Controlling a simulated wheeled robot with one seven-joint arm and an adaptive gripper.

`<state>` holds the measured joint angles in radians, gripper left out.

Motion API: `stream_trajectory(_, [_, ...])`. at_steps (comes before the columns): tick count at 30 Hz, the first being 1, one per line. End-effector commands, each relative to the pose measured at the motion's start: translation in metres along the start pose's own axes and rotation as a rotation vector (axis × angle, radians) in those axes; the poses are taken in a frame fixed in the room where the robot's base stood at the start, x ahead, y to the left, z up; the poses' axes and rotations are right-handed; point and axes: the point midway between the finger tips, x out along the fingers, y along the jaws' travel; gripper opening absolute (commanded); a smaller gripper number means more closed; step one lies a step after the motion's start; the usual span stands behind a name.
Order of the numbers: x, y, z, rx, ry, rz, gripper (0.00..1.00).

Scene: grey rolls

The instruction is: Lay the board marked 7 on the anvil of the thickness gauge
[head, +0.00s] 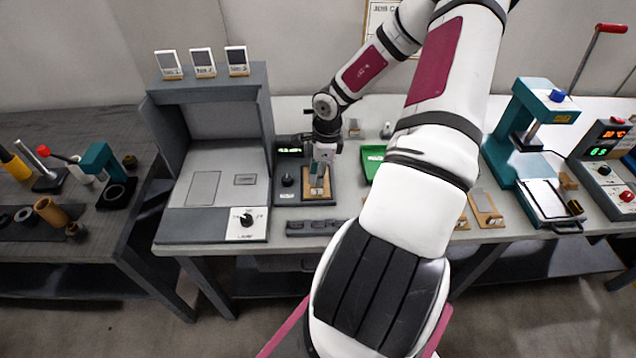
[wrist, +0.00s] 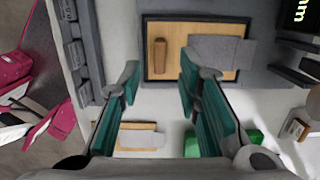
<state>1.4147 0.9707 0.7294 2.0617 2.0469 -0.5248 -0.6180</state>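The thickness gauge (head: 287,198) stands right of the grey booth, with a lit green display (head: 289,151). A tan board (wrist: 176,38) with a brown block and a grey sheet lies on the gauge's dark base, at the top of the wrist view. It also shows in the head view (head: 308,184), partly behind my gripper. I cannot read a number on it.
Another tan board (wrist: 138,140) lies on the white table. More boards (head: 486,208) lie right of my arm, near a teal press (head: 530,130). A green tray (head: 373,160) is partly behind my arm. A dark slotted rack (head: 315,227) lines the table's front edge.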

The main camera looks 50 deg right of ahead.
Motion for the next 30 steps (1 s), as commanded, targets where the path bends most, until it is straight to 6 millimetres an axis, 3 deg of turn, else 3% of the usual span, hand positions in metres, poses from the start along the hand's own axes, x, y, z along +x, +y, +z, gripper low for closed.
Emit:
stream_trajectory(6, [-0.044, 0.0, -0.001, 0.002, 0.0, -0.002, 0.31])
stream_trajectory(12, [-0.063, 0.0, -0.001, 0.001, 0.001, -0.001, 0.31])
stream_trajectory(30, [-0.066, 0.0, 0.0, 0.001, 0.0, 0.001, 0.31])
